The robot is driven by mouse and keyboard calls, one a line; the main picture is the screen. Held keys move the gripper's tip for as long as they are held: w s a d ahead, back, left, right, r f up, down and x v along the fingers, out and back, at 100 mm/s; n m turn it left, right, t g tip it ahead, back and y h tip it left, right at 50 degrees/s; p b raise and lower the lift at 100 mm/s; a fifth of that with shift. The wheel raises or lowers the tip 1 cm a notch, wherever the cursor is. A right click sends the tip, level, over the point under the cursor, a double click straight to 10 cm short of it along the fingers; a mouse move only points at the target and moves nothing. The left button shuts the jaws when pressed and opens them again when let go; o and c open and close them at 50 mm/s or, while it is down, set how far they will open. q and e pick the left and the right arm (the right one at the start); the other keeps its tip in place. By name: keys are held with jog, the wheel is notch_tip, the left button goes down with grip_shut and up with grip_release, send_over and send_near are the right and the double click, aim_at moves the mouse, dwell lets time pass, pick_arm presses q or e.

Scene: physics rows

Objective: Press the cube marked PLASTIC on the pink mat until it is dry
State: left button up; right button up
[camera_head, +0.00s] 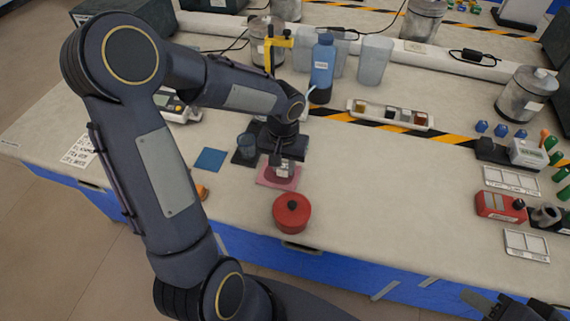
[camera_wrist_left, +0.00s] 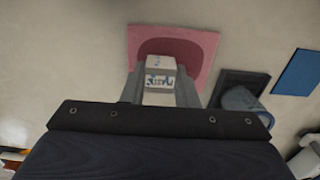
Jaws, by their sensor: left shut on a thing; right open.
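The pink mat (camera_head: 266,180) lies on the bench near its front edge, with a darker red patch on it that shows in the left wrist view (camera_wrist_left: 204,44). My left gripper (camera_head: 281,165) is over the mat, shut on a pale cube (camera_head: 283,173). The cube also shows between the two fingers in the left wrist view (camera_wrist_left: 160,76); its dark and blue marking is too small to read surely. Its underside is hidden, so I cannot tell whether it touches the mat. My right gripper (camera_head: 510,307) is at the bottom right, off the bench, open and empty.
A red lidded pot (camera_head: 291,214) stands just in front of the mat. A blue-grey cup (camera_head: 247,146) on a dark mat and a blue square (camera_head: 210,159) lie to its left. A blue bottle (camera_head: 322,65) stands behind.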

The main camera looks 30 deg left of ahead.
pick_arm(q)
jog(key=shift+f+b, duration=0.65)
jog(key=shift+b, duration=0.15)
dwell(1.8)
jog(key=shift+w+d+r+p, duration=0.1)
jog(key=shift+d+r+p, duration=0.15)
jog(key=shift+r+p, duration=0.4)
jog(key=shift+r, duration=0.1)
jog(key=shift+r+p, duration=1.75)
jog(key=shift+r, duration=0.8)
jog(key=shift+f, duration=0.1)
